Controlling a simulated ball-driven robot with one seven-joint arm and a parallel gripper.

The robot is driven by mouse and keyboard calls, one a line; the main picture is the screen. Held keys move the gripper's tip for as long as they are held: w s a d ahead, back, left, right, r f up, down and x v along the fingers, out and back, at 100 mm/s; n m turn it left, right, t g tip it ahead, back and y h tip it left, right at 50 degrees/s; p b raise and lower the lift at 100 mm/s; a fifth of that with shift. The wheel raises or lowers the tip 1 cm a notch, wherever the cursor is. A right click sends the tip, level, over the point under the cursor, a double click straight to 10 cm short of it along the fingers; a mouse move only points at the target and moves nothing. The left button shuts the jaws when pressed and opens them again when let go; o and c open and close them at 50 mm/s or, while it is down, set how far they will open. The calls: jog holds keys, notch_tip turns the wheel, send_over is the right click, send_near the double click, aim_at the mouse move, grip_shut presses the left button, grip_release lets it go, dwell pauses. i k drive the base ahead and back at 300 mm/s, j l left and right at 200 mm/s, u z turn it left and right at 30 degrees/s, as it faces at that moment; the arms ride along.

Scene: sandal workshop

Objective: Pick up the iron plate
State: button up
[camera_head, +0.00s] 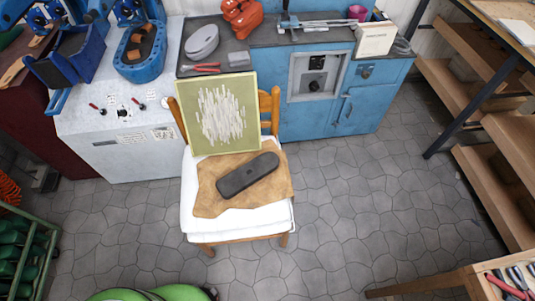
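A dark grey, oblong slab with rounded ends (247,176), the likeliest match for the iron plate, lies flat on a piece of brown leather (211,196). The leather is spread over the white seat (222,228) of a wooden chair. The slab lies slanted, its right end farther back, and its top is uncovered. My gripper is not in view.
A framed green picture (184,99) leans on the chair's backrest behind the slab. Blue workbenches (373,99) and a white machine (85,155) stand behind. Shelves (470,105) are at right, a green crate (30,245) at left. Stone floor (350,220) right of the chair is clear.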

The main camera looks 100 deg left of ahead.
aim_at(236, 182)
jog(key=k+l+u, duration=0.1)
jog(key=u, duration=0.35)
jog(key=k+l+u, duration=0.15)
jog(key=u, duration=0.25)
jog(key=k+l+u, duration=0.2)
jog(key=u, duration=0.25)
jog(key=k+u, duration=0.15)
jog(key=u, duration=0.3)
jog(key=k+u, duration=0.2)
jog(key=u, duration=0.25)
